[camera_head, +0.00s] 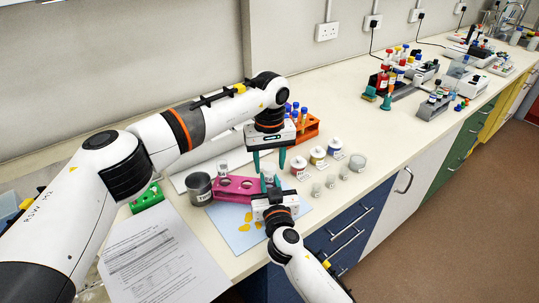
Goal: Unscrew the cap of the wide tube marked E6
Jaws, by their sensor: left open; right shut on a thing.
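A pink rack (235,194) stands on a blue mat on the bench, with round holes in its top. My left gripper (269,162) comes in from above, open, its teal fingers apart over the right end of the rack. My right gripper (270,183) reaches in from the front and is shut at the rack's right end. A pale tube (268,170) shows only partly between its fingers, below the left gripper's fingertips. Its cap cannot be made out, and no E6 marking can be read.
An orange rack (308,128) with blue-capped tubes stands behind. Several small labelled jars (318,155) and clear cups stand to the right. A grey metal cup (199,188) and a green rack (147,198) are left. A printed sheet (165,258) lies at the front left.

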